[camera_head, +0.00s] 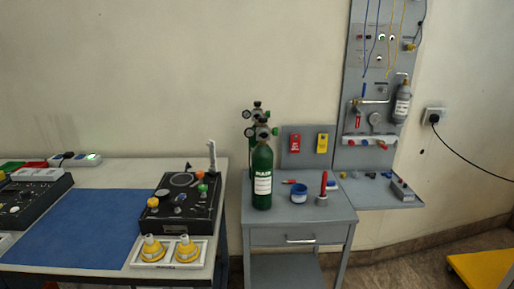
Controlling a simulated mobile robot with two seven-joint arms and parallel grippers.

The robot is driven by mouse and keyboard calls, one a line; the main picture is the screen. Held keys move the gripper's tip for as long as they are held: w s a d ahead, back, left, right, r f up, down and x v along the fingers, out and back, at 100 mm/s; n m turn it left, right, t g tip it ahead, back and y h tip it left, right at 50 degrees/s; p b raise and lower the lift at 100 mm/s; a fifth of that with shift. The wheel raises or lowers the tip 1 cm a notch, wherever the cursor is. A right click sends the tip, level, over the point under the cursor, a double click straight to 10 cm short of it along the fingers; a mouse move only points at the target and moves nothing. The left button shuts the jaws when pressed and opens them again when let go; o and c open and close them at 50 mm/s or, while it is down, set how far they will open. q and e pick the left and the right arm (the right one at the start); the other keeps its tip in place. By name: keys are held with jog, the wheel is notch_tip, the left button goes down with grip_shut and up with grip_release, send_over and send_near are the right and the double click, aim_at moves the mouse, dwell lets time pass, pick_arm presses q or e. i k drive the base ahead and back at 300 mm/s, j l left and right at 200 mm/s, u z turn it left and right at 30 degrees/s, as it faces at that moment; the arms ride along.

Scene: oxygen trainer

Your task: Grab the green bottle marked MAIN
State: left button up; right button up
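The green bottle marked MAIN (262,180) stands upright on the grey side cabinet (300,215), at its left end. A white label with dark lettering faces me, and a dark valve with a gauge tops it. A second similar bottle (250,150) stands close behind it and is mostly hidden; its valve shows above. Neither of my grippers shows in the head view.
A table with a blue mat (75,228), a black control box (182,207) and two yellow-and-white fittings (168,250) lies to the left. A grey panel (376,90) rises behind.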

aim_at(262, 155)
jog(key=i+j+z, duration=0.1)
jog(key=j, duration=0.3)
jog(key=i+j+z, duration=0.15)
jog(key=j, duration=0.25)
jog(key=i+j+z, duration=0.1)
jog(key=j, duration=0.35)
jog(key=l, duration=0.55)
